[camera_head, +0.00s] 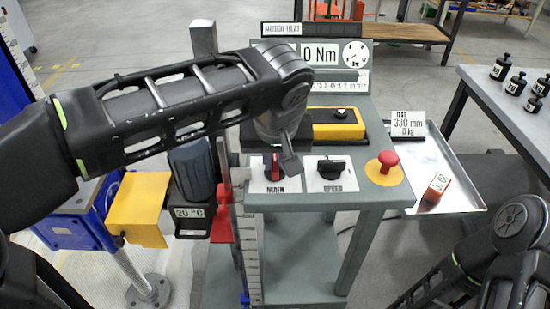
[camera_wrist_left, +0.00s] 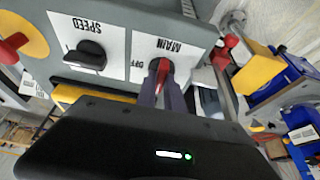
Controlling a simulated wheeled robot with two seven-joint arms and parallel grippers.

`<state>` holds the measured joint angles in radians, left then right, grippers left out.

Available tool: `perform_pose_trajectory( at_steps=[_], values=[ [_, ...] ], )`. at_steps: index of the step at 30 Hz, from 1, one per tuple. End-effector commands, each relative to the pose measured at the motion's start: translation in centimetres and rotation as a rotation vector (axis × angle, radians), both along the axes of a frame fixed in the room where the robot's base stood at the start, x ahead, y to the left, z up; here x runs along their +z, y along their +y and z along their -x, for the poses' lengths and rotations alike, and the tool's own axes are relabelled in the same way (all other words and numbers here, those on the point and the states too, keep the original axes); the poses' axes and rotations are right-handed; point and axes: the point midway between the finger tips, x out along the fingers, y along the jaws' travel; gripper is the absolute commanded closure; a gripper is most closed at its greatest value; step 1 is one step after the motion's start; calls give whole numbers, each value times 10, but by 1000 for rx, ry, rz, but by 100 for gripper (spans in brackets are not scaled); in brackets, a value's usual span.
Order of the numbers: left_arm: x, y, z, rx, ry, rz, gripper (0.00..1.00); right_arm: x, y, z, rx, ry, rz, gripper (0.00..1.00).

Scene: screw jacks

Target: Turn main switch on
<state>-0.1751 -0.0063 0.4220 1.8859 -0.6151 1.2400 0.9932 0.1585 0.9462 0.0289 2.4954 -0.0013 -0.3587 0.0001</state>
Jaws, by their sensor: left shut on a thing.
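The main switch is a red handle (camera_head: 276,163) on a dark round base, on a white plate marked MAIN (camera_head: 284,185) at the front left of the grey bench panel. In the left wrist view the red handle (camera_wrist_left: 162,74) sits between the two fingers, near the OFF mark. My left gripper (camera_head: 279,168) reaches down from above and is shut on the red handle, partly hiding it in the head view. My right arm shows at the lower right, but its gripper is out of view.
Beside the main switch is the black SPEED knob (camera_head: 331,168), then a red mushroom button (camera_head: 388,160) on yellow. A display reading 0 Nm (camera_head: 320,53) stands behind. A metal tray (camera_head: 455,195) is at right. A yellow plate (camera_head: 138,208) and blue motor-like part (camera_head: 193,170) stand left.

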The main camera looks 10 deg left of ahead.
Motion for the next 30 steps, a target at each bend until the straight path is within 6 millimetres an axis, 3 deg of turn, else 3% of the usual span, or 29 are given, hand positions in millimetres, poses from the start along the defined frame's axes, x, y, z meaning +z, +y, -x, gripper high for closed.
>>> perform_pose_trajectory(
  at_steps=[1,2,9,20,30],
  values=[
    [0,0,0,3,0,1,100,0,0,0,0,0,0,64],
    [0,0,0,2,0,1,86,0,0,0,0,0,0,64],
    [0,0,0,1,0,0,66,0,0,0,0,0,0,64],
    [4,-1,1,0,-1,1,65,0,0,0,0,0,0,64],
    [49,-6,19,0,-3,3,65,3,0,0,0,0,0,64]
  ],
)
